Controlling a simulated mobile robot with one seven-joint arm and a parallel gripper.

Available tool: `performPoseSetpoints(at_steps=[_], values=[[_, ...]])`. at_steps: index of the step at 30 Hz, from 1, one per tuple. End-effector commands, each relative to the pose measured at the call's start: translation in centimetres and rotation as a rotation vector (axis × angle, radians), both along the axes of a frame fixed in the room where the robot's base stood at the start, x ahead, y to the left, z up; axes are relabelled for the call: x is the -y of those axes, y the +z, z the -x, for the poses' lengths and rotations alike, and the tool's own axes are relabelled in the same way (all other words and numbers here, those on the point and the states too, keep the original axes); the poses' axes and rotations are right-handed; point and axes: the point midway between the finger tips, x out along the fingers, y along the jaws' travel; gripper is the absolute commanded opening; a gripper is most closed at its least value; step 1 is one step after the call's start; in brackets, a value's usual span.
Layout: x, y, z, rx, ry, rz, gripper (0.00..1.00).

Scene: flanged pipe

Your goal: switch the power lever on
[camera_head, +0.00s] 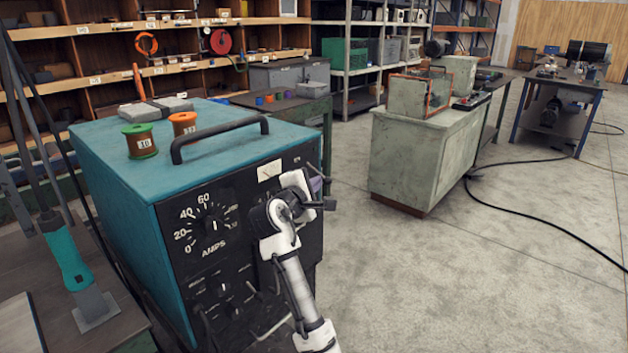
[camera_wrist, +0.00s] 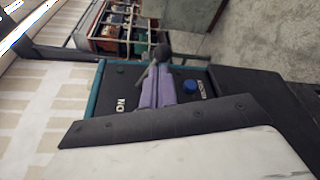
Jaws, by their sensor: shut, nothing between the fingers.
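A teal welding machine (camera_head: 115,185) stands at the left centre in the head view, with a black front panel and an AMPS dial (camera_head: 210,226). In the wrist view, a purple lever mount (camera_wrist: 152,92) sits on the panel, with a dark ball-tipped power lever (camera_wrist: 160,53) on it. The lever stands beside the ON label (camera_wrist: 121,106). A blue button (camera_wrist: 189,86) is to its right. My gripper (camera_head: 328,205) is shut and empty at the panel's upper right, and hides most of the lever area in the head view. I cannot tell whether it touches the lever.
A black carry handle (camera_head: 220,137), a green spool (camera_head: 141,141) and an orange spool (camera_head: 183,123) are on top of the machine. A grey-green cabinet (camera_head: 415,160) stands behind right. The concrete floor (camera_head: 450,290) is open at right, with a black cable (camera_head: 540,215).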

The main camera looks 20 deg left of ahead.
Motion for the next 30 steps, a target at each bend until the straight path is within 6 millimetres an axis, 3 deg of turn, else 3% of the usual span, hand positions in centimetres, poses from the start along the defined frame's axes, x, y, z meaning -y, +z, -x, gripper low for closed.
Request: performPoseSetpoints(at_steps=[5,18,30], values=[[0.3,1.3,0.0,-0.032,-0.002,0.088,0.0],[0.5,3.5,0.1,-0.029,-0.002,0.081,0.0],[0.3,4.3,0.0,-0.029,-0.002,0.081,0.0]])
